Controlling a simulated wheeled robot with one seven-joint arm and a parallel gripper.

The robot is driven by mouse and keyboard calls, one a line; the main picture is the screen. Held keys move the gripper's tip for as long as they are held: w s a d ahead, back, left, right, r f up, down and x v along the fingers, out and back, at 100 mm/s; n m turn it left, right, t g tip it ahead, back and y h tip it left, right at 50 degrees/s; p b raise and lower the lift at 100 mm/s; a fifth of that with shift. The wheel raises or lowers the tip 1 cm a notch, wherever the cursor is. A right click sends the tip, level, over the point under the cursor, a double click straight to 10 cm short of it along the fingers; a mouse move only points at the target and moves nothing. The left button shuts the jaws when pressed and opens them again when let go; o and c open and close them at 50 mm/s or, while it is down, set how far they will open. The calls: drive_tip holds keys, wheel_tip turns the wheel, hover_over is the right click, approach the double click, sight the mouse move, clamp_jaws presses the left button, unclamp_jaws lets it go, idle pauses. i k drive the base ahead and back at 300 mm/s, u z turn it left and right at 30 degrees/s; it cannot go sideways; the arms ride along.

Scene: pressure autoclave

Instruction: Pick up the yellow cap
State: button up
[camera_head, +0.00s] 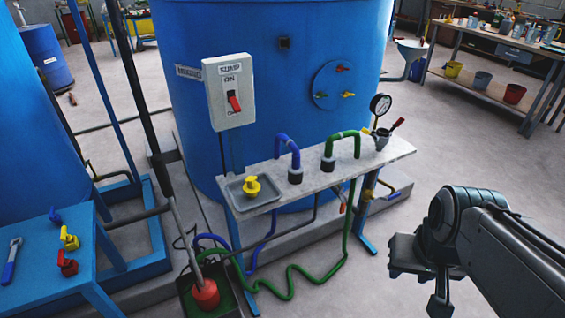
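A yellow cap-like piece with a knob on top (252,187) sits in a shallow grey tray (236,195) at the left end of the grey bench. My gripper (420,285) hangs at the lower right, over the floor and well to the right of both yellow pieces. I see nothing held in it, but its fingers are partly hidden and their opening is unclear.
The narrow bench (330,168) carries blue and green hoses and a pressure gauge (380,104). A switch box (230,92) is near the large blue tank (270,80). A wrench (11,259) lies on the blue table.

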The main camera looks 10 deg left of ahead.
sight(252, 187)
drive_tip(key=z, duration=0.1)
drive_tip(key=i, duration=1.25)
drive_tip(key=u, duration=0.95)
